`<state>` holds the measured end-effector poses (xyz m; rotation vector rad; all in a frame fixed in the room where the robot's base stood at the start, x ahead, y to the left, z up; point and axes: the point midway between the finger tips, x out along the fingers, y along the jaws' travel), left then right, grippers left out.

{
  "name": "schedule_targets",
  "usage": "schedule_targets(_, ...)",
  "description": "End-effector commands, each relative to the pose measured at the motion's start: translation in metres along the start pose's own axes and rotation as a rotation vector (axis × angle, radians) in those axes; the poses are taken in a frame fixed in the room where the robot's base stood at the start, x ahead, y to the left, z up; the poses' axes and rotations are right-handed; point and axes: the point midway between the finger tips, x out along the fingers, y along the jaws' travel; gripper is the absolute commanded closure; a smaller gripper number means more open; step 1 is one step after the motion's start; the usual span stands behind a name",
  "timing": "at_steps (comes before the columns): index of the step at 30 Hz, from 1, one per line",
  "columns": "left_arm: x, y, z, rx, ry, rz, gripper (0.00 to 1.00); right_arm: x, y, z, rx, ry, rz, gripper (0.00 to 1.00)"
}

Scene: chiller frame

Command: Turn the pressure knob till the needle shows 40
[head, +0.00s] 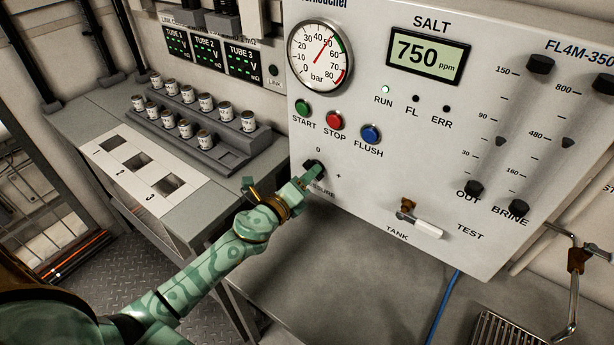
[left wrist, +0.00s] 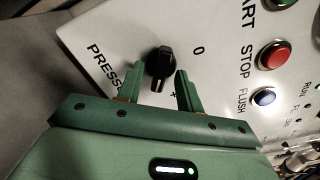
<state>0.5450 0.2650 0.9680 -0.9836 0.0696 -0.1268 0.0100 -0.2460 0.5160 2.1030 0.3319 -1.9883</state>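The black pressure knob (head: 313,167) is on the white panel, below the start and stop buttons, partly covered by my left gripper (head: 306,181). In the left wrist view, the knob (left wrist: 158,64) lies between the two green fingertips of the left gripper (left wrist: 158,78). The fingers are apart, with a gap to the knob on each side. The round pressure gauge (head: 320,55) is above, marked 0 to 80 bar. Its red needle points up and right, close to the 50 mark. My right gripper is not in view.
Start (head: 302,107), stop (head: 334,121) and flush (head: 371,134) buttons sit just above the knob. A white-handled tank/test valve (head: 424,228) sticks out to the right. A bench with several small cans (head: 206,102) stands at left.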

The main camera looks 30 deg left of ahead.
Motion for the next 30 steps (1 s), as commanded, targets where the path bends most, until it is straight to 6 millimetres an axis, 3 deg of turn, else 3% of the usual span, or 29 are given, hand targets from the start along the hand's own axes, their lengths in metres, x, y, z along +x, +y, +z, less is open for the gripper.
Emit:
schedule_targets(6,0.0002,-0.0002,-0.0001,0.000,0.000,0.000,0.64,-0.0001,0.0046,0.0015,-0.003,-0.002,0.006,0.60)
schedule_targets(10,0.0000,-0.0001,-0.0001,0.000,0.000,0.000,1.00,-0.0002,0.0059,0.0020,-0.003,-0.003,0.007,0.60)
schedule_targets(16,-0.0001,-0.0002,-0.0001,-0.038,0.000,0.001,1.00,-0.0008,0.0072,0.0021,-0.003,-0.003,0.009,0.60)
schedule_targets(24,-0.0003,-0.0015,0.0007,-0.400,0.000,0.000,1.00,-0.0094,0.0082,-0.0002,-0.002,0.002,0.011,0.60)
schedule_targets(30,-0.0003,-0.0002,0.0000,-0.414,0.000,0.000,1.00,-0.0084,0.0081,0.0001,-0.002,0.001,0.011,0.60)
